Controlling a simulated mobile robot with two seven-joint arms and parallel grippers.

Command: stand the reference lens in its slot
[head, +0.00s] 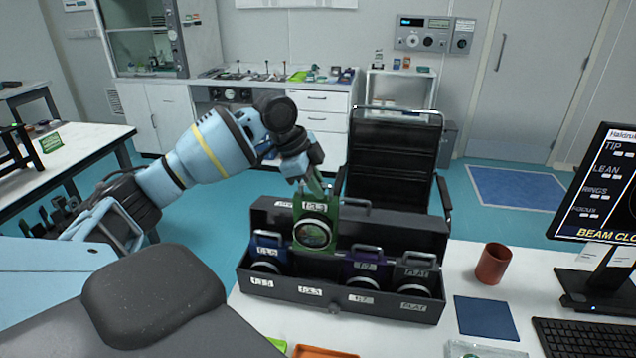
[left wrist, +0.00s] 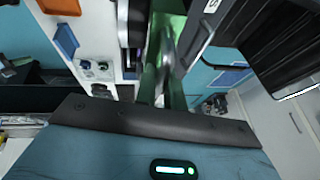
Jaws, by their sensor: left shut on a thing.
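A green-framed round lens (head: 313,234) with a white label on top is upright in the head view. My left gripper (head: 317,186) is shut on its top and holds it over the second place from the left in a dark slotted case (head: 270,287). The lens sits higher than the neighbouring mounts, and its lower edge is near the case's inside. I cannot tell whether it touches the slot. In the left wrist view, the green frame (left wrist: 153,80) shows between dark parts. My right gripper is not in view.
The case also holds a blue mount (head: 268,245), a purple mount (head: 366,262) and a grey mount (head: 414,268). Its raised lid stands behind. A red-brown cup (head: 493,264), a blue mat (head: 486,318), a keyboard (head: 585,338) and a monitor stand to the right. A black chair (head: 392,165) is behind.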

